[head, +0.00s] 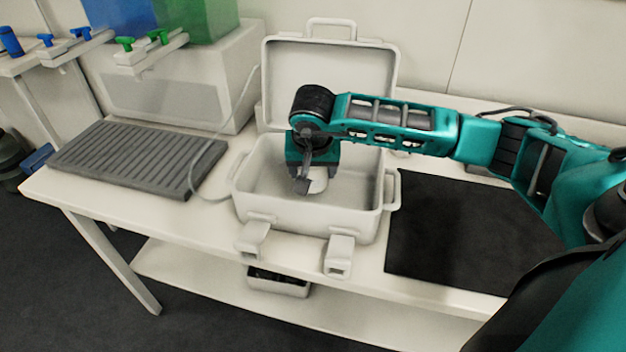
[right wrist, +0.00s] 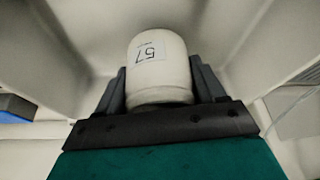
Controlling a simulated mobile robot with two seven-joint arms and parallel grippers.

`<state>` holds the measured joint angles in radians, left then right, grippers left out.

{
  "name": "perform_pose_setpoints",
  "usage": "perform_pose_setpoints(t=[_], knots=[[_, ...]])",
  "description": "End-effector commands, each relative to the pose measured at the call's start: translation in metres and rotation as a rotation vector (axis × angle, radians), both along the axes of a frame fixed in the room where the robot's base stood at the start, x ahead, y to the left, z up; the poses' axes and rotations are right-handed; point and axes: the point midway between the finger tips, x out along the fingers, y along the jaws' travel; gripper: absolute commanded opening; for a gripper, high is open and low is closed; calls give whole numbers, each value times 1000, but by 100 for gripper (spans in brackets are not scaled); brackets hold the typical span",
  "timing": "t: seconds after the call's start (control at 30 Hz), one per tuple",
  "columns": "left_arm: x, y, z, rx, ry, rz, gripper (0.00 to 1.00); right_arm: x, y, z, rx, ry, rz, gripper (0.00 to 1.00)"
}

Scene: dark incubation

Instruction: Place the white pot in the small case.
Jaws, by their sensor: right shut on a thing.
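The white pot (right wrist: 160,75), with a label reading 57, is between the fingers of my right gripper (right wrist: 160,88) in the right wrist view. My right gripper is shut on it. In the head view the right gripper (head: 309,184) points down inside the open small case (head: 365,222), and part of the pot (head: 318,186) shows below the fingers. The case is white, with its lid up at the back. I cannot tell whether the pot touches the case floor. My left gripper is not in view.
A black mat (head: 460,230) lies right of the case on the white table (head: 60,188). A grey ribbed tray (head: 135,158) lies to the left. Behind it stands a white box (head: 180,85) with blue and green containers above. A thin cable runs beside the case.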

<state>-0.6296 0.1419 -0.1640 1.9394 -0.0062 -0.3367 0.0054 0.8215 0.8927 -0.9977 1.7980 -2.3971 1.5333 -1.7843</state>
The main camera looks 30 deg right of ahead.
Motion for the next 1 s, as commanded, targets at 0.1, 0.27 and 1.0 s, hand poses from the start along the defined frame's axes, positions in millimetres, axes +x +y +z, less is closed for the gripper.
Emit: perform_pose_setpoints(t=[0.1, 0.27, 1.0], knots=[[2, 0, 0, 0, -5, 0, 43, -1, 0, -19, 0, 5, 0, 36], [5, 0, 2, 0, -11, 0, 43, 0, 0, -36, 0, 1, 1, 36], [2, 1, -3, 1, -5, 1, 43, -1, 0, -39, -1, 2, 1, 94]])
